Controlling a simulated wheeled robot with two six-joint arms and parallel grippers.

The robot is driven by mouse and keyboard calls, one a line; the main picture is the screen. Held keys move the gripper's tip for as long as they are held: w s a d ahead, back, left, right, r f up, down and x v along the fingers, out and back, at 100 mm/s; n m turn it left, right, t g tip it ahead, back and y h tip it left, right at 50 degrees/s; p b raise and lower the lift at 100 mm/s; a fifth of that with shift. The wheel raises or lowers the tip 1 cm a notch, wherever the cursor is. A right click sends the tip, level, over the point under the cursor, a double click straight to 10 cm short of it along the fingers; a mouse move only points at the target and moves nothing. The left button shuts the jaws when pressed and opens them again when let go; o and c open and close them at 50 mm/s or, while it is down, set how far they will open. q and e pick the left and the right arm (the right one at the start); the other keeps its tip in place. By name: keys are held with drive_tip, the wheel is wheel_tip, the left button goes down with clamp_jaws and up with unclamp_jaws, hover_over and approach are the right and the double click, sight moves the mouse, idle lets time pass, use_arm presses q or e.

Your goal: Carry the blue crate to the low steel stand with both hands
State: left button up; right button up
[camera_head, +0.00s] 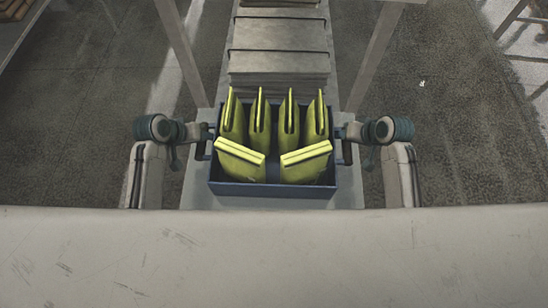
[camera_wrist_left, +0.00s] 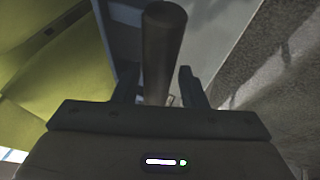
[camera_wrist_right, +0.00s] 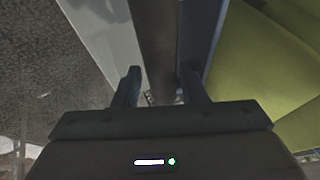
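The blue crate (camera_head: 272,190) stands upright in the middle of the head view, filled with several yellow-green pouches (camera_head: 242,159). My left gripper (camera_head: 204,145) is at the crate's left side and my right gripper (camera_head: 345,145) at its right side, at matching heights. In the left wrist view a dark handle bar (camera_wrist_left: 162,50) passes between the fingers of my left gripper (camera_wrist_left: 157,85). In the right wrist view another handle bar (camera_wrist_right: 157,45) lies between the fingers of my right gripper (camera_wrist_right: 160,85). Both grippers look closed around the bars, though the contact is partly hidden.
A grey surface (camera_head: 200,190) shows around and below the crate; whether the crate touches it is unclear. Behind it a line of grey slats or rollers (camera_head: 278,62) runs away between pale posts (camera_head: 182,55). Open floor (camera_head: 450,120) lies on both sides.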

use_arm(q)
drive_tip(key=shift+d+r, duration=0.2)
drive_tip(key=shift+d, duration=0.05)
use_arm(e)
drive_tip(key=shift+a+r, duration=0.2)
drive_tip(key=shift+a, duration=0.05)
drive_tip(key=shift+d, duration=0.1)
use_arm(q)
drive_tip(key=v, duration=0.7)
drive_tip(key=shift+s+a+r, duration=0.2)
drive_tip(key=shift+a, duration=0.15)
use_arm(e)
drive_tip(key=v, duration=1.2)
drive_tip(key=shift+f, duration=0.1)
